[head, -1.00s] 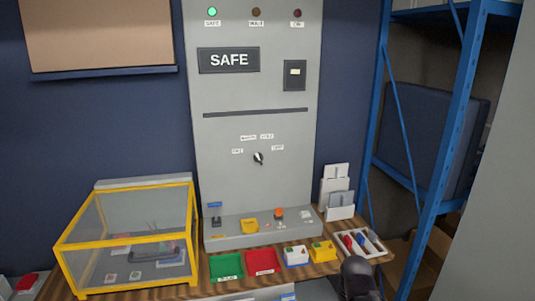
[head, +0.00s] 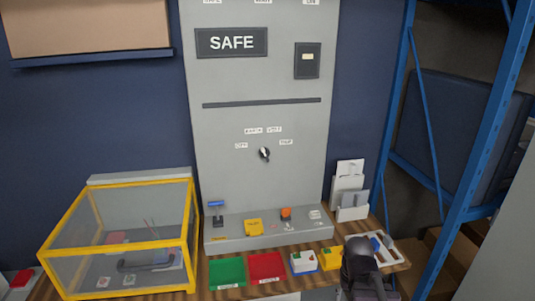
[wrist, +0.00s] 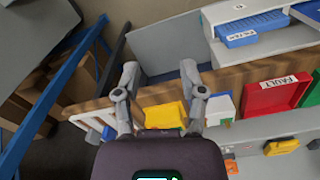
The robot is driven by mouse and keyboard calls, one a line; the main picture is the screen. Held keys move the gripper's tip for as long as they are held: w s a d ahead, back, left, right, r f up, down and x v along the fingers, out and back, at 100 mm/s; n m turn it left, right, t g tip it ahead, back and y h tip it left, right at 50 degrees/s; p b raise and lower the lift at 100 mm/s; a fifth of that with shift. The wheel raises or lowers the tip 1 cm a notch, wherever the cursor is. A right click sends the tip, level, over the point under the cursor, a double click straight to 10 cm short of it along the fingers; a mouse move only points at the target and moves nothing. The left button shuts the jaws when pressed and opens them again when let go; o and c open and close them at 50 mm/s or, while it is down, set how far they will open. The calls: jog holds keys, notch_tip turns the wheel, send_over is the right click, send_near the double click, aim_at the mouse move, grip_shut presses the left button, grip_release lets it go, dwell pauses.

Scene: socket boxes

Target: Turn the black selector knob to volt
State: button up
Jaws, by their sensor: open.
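The black selector knob (head: 264,154) is on the grey upright panel (head: 225,170), with a light pointer mark on it. Small white labels arc above it; the upper right one, the volt label (head: 274,129), seems to read VOLT, and the left one reads OFF. The pointer's exact setting is too small to tell. My gripper (wrist: 160,72) is open and empty in the wrist view, its two fingers apart over the bench edge. The knob is not in the wrist view. In the head view, my dark arm is at the lower right, well below and right of the knob.
A yellow-framed clear box (head: 120,240) stands at the left. A green tray (head: 227,271) and a red tray (head: 266,266) lie before the panel's ledge. A blue shelf frame (head: 455,190) rises at the right. The space before the knob looks clear.

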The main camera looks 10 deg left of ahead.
jog(key=shift+w, duration=0.15)
jog(key=w+a+t+h+b, duration=0.15)
jog(key=w+t, duration=0.45)
jog(key=w, duration=0.7)
jog(key=n+t+y+b, duration=0.4)
jog(key=n+t+y, duration=0.65)
jog(key=t, duration=0.35)
send_near(266, 156)
jog(key=s+f, duration=0.1)
jog(key=s, duration=0.1)
jog(key=shift+s+d+m+y, duration=0.15)
jog(key=shift+d+m+y, duration=0.1)
jog(key=shift+d+y, duration=0.2)
jog(key=shift+h, duration=0.25)
jog(key=p+x, duration=0.4)
jog(key=x, duration=0.9)
jog(key=shift+w+a+r, duration=0.15)
jog(key=shift+w, duration=0.2)
